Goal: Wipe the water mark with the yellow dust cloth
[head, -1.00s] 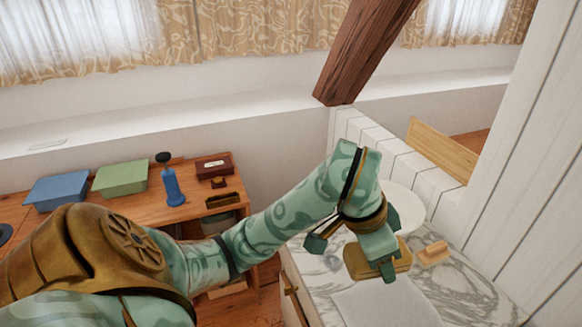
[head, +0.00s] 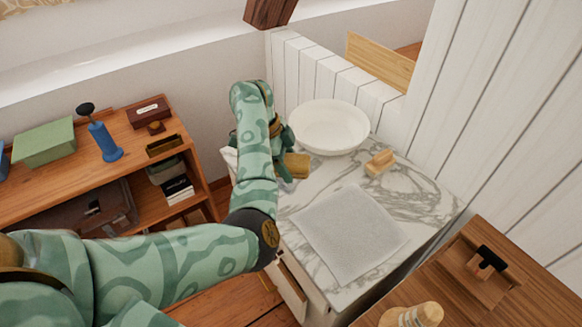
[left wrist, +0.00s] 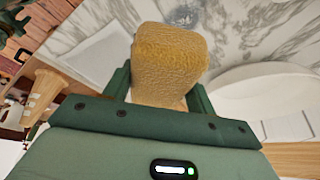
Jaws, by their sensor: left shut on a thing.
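My left gripper (head: 286,165) is shut on the yellow dust cloth (head: 297,165), a thick, fuzzy folded pad. In the head view the cloth is partly hidden by my arm, at the left side of the marble top (head: 425,192), beside the white basin. In the left wrist view the cloth (left wrist: 170,62) fills the space between the fingers. A faint dark smudge that may be the water mark (left wrist: 186,14) shows on the marble just beyond the cloth. I cannot tell whether the cloth touches the marble. My right gripper is not in view.
A white basin (head: 331,127) stands behind the cloth. A wooden block (head: 380,161) and a flat white cloth or mat (head: 350,234) lie on the marble. A white plank wall (head: 500,130) bounds the right side. A wooden desk (head: 125,140) stands at the left.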

